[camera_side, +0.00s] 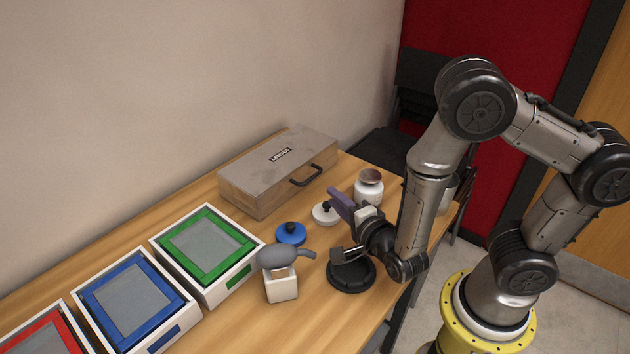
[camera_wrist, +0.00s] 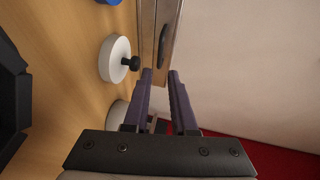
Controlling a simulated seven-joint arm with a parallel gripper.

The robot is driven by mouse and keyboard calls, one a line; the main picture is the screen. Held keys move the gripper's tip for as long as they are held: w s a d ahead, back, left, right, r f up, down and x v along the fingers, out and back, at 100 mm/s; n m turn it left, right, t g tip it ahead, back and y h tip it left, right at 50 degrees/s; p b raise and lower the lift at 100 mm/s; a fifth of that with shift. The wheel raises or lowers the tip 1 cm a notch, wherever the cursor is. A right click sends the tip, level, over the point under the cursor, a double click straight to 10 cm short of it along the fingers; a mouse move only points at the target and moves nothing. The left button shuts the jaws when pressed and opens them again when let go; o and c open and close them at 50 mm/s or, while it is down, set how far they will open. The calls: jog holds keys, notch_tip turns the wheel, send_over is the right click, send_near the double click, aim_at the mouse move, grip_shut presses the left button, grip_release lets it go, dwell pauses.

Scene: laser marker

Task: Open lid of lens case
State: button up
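The lens case (camera_side: 268,172) is a closed, grey-brown box with a label on its lid and a dark handle (camera_side: 306,176) on its front. It stands at the back of the table against the wall. In the wrist view, part of the case (camera_wrist: 147,30) and its handle (camera_wrist: 163,42) show at the top, beyond the fingertips. My gripper (camera_side: 338,198) is in front of the case, to the right of and below the handle in the side view, and apart from it. Its two purple fingers (camera_wrist: 161,74) are spread, with nothing held between them.
A white lid with a black knob (camera_wrist: 115,60), a blue knobbed lid (camera_side: 291,234) and a white jar (camera_side: 369,190) are near my gripper. A black round base (camera_side: 351,276) and a grey tool on a white holder (camera_side: 281,286) stand in front. Framed trays (camera_side: 206,247) line the left.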

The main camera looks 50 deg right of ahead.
aim_at(313, 179)
jog(key=x, duration=1)
jog(key=shift+d, duration=0.1)
grip_shut()
dwell(1.2)
